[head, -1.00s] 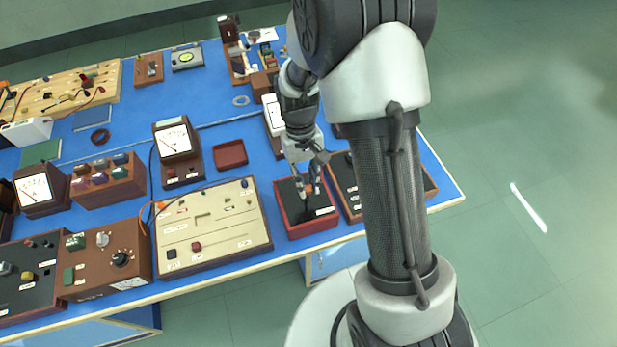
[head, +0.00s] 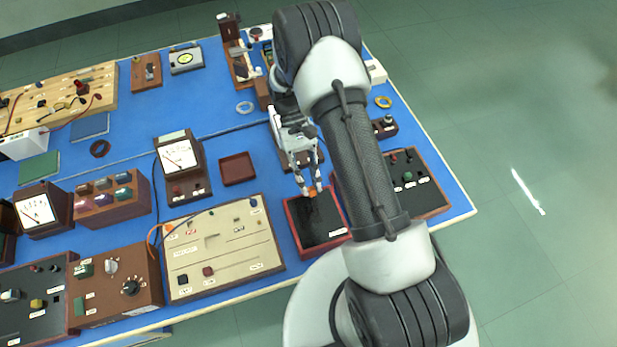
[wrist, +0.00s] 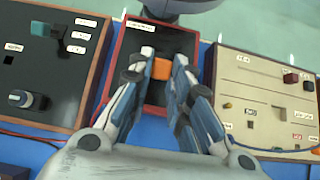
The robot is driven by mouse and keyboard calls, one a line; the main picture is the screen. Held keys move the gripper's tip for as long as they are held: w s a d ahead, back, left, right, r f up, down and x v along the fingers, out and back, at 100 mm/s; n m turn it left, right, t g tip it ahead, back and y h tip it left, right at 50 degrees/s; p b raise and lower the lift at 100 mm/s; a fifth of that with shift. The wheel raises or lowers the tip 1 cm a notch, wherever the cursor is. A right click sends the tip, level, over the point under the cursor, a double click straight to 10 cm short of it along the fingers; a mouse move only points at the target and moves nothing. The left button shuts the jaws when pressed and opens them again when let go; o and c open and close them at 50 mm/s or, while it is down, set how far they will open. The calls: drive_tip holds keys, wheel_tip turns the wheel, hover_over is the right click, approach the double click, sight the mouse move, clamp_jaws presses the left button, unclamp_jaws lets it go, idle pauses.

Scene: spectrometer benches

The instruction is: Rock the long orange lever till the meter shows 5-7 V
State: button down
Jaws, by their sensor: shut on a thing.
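The orange lever end (head: 312,191) stands at the far edge of a red-rimmed box with a black top (head: 320,232). My gripper (head: 309,190) reaches down from behind it and is shut on the orange end. In the wrist view the orange block (wrist: 161,68) sits between the two fingers (wrist: 160,75), over the black panel with its red rim (wrist: 120,50). The lever's lower part is hard to make out. A meter with a white dial (head: 178,156) stands left of the box; its reading is too small to tell. I cannot tell which meter belongs to the lever.
A beige panel (head: 222,255) lies close left of the box. A dark panel with knobs (head: 425,195) lies on the right, partly behind my arm. A small red tray (head: 237,168) stands behind the beige panel. Another meter (head: 36,210) is at far left. The bench's front edge is near.

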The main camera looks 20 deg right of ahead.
drive_tip(key=shift+w+f, duration=0.3)
drive_tip(key=shift+f, duration=0.1)
drive_tip(key=c, duration=1.5)
unclamp_jaws()
drive_tip(key=shift+r, duration=0.1)
drive_tip(key=v, duration=1.2)
drive_tip(key=shift+s, duration=0.1)
